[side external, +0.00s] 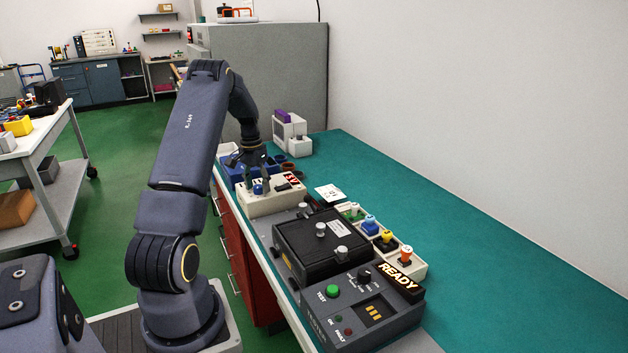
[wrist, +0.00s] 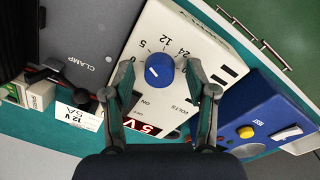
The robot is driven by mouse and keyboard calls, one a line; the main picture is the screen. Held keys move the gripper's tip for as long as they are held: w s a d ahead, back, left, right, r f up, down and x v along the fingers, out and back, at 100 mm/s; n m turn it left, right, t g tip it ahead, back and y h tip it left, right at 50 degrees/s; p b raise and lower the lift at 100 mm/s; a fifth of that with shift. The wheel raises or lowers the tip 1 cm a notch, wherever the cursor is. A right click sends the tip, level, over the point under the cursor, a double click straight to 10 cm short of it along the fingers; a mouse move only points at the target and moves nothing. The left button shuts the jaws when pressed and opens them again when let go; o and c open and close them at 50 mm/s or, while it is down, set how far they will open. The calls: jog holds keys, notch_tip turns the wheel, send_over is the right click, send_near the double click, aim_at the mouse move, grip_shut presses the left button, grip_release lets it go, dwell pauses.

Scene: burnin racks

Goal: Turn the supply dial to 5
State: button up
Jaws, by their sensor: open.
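The supply is a cream box (side external: 268,205) on the bench, also in the wrist view (wrist: 222,58). Its round blue dial (wrist: 159,72) has a small white mark and voltage numbers around it; I cannot tell exactly which number the mark meets. The red display (wrist: 147,128) appears to read 5 V, partly cut by my finger. My gripper (wrist: 161,66) is open, with one fingertip on each side of the dial and visible gaps between. In the side view my gripper (side external: 262,178) is right over the box.
A blue unit (wrist: 258,115) with a yellow button sits beside the supply. A black clamp box (side external: 318,240) and a test unit (side external: 360,310) showing READY stand nearer the camera. A tray of coloured parts (side external: 415,265) lies to the right. The green bench mat (side external: 480,240) is clear further right.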

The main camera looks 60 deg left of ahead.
aim_at(256, 186)
notch_tip(256, 186, up, 12)
jog(key=shift+s+a, duration=0.2)
jog(key=shift+a, duration=0.05)
jog(key=shift+w, duration=0.1)
